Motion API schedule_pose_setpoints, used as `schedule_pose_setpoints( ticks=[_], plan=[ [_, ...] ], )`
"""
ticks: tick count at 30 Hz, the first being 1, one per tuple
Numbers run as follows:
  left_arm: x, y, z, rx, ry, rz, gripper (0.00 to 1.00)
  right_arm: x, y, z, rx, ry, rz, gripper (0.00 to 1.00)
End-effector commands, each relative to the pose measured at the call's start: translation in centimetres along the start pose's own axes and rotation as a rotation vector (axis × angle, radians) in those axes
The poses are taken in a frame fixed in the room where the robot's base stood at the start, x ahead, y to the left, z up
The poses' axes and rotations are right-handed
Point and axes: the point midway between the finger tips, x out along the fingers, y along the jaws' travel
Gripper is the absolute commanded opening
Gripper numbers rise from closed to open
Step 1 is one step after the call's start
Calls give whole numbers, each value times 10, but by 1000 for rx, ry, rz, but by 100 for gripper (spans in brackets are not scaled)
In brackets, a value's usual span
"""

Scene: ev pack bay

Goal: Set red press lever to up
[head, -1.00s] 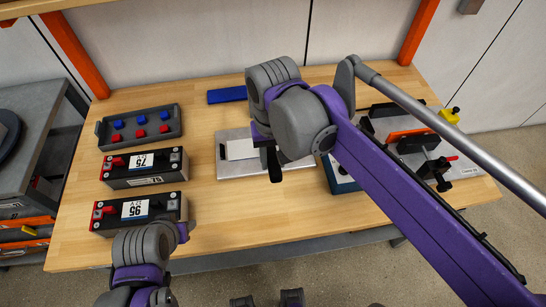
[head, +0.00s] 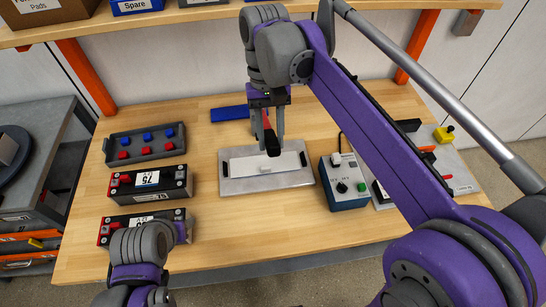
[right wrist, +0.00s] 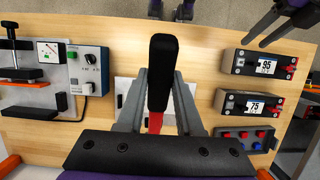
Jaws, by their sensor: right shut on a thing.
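A red lever with a black grip (head: 268,143) is between the fingers of my right gripper (head: 267,128), which is shut on it. In the right wrist view the black grip (right wrist: 161,65) lies between the two grey fingers, with a short red part below it. The lever is over the back part of a grey plate (head: 228,186) with a white panel (head: 246,165). The fingers and the palm hide where its red end joins. My left gripper (right wrist: 249,37) shows in the right wrist view, its fingers apart and empty; the head view shows only its wrist.
Left of the plate are two black batteries (head: 165,183) and a grey tray (head: 112,147) of red and blue pieces. A blue-grey control box (head: 348,200) and a clamp fixture (head: 470,187) stand to the right. A blue block (head: 230,113) lies behind. A shelf (head: 110,25) hangs above.

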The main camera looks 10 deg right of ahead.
Motion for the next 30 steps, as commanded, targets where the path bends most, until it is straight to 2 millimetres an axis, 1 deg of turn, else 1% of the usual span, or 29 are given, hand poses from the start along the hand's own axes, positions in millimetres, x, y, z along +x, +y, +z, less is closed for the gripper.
schedule_pose_setpoints(
  ticks=[1, 3, 6, 17, 18, 20, 21, 22, 30],
  plan=[
    [-4, 0, -7, 0, 9, 0, 50, -14, 0, -6, 3, -12, 0, 0],
    [-5, 0, -11, 0, 13, 0, 50, -22, 0, -8, 3, -39, 0, 0],
    [-6, 0, -13, 0, 16, 0, 50, -29, 0, -10, 2, -63, -1, 0],
    [-6, 0, -12, 0, 15, 0, 50, -29, 0, -9, 1, -74, -1, 0],
    [-6, 0, -12, 0, 15, 0, 50, -29, 0, -9, 1, -74, -1, 42],
    [-6, 0, -12, 0, 15, 0, 50, -29, 0, -9, 1, -74, -1, 53],
    [-6, 0, -12, 0, 15, 0, 50, -29, 0, -9, 1, -74, -1, 60],
    [-6, 0, -12, 0, 15, 0, 50, -29, 0, -9, 1, -74, -1, 65],
    [-6, 0, -12, 0, 15, 0, 50, -29, 0, -9, 1, -75, -1, 65]
  ],
)
